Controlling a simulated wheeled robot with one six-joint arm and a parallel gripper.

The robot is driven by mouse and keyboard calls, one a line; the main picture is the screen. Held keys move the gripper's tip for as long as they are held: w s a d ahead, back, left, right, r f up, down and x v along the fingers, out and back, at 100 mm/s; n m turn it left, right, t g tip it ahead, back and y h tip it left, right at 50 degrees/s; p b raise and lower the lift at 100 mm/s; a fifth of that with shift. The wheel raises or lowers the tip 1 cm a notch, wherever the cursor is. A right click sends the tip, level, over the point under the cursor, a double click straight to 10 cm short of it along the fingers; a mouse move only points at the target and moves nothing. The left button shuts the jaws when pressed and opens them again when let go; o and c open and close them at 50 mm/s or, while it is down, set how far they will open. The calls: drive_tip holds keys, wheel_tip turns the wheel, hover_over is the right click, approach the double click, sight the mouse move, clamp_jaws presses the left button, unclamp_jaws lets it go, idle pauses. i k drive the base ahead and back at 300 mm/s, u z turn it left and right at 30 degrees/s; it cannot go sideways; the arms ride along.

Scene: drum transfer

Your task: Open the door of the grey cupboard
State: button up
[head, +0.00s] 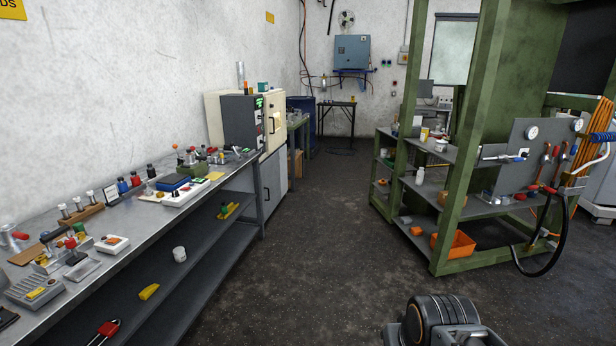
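A tall cabinet with a cream upper part (274,122) stands against the left wall, past the end of the long workbench. Its lower part has grey door panels (272,185), which look shut; this is the only grey cupboard-like front I can make out on the floor. A dark rounded part of my own arm shows at the bottom edge, right of centre. My gripper's fingers are not visible, and nothing of mine is near the cabinet.
A long metal workbench (125,240) with small tools and a lower shelf runs along the left. A green-framed rack (455,200) with an orange bin (453,244) and a hanging black hose stands on the right. The dark floor between them (310,230) is clear.

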sight(270, 169)
drive_tip(key=z, duration=0.25)
drive_tip(key=i, duration=2.3)
drive_tip(key=u, duration=0.25)
drive_tip(key=i, duration=2.3)
drive_tip(key=u, duration=1.25)
drive_tip(key=i, duration=1.45)
drive_tip(key=u, duration=0.55)
